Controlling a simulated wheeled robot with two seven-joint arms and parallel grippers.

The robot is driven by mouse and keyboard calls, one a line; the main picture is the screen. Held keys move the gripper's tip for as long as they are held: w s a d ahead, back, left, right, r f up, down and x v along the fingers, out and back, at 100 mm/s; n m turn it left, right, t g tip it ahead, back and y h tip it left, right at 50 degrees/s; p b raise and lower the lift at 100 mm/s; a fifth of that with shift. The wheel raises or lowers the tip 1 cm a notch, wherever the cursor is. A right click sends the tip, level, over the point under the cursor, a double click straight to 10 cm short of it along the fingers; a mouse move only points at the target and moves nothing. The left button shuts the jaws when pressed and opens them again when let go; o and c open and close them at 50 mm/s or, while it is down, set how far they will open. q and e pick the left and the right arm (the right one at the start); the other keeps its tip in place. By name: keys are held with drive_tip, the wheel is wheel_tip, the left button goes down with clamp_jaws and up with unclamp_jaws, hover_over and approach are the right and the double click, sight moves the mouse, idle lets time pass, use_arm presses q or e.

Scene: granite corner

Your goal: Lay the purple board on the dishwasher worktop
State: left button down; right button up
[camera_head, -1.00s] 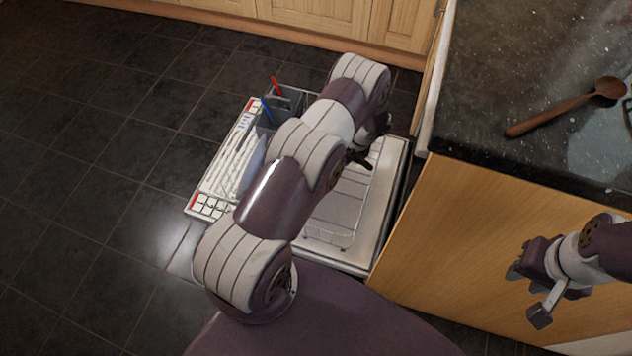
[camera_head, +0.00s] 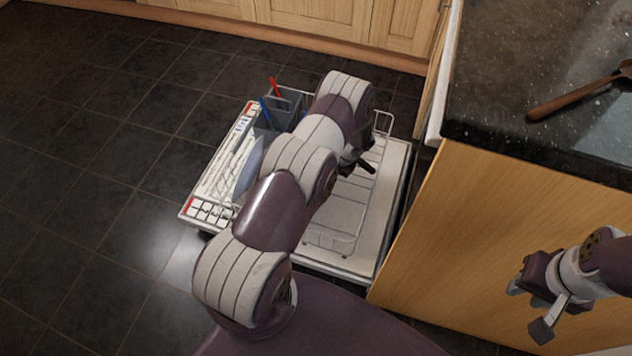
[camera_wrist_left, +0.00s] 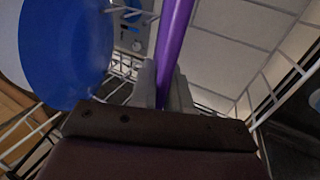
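The purple board (camera_wrist_left: 175,40) shows edge-on in the left wrist view as a narrow upright strip. My left gripper (camera_wrist_left: 166,88) has its fingers close together on either side of it, with the board filling the gap. In the head view the left gripper (camera_head: 357,166) is low over the pulled-out dishwasher rack (camera_head: 345,205), partly hidden by my arm; the board is not visible there. The dark granite worktop (camera_head: 540,70) is at the upper right, above a wooden panel. My right gripper (camera_head: 530,308) is open and empty in front of that panel.
A blue plate (camera_wrist_left: 65,50) stands in the rack left of my left gripper. A grey cutlery basket (camera_head: 282,110) holds a red and a blue handle. A wooden spoon (camera_head: 580,95) lies on the worktop; its left part is bare.

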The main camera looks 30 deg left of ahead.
use_arm(q)
drive_tip(key=shift+r, duration=0.1)
idle(0.3)
drive_tip(key=a+r+p+v, duration=0.1)
drive_tip(key=a+p+v, duration=0.1)
drive_tip(key=p+v, duration=1.4)
drive_tip(key=v, duration=0.5)
drive_tip(key=shift+s+a+r, duration=0.2)
drive_tip(key=shift+s+a, duration=0.05)
drive_tip(key=shift+a, duration=0.05)
drive_tip(key=shift+p, duration=0.35)
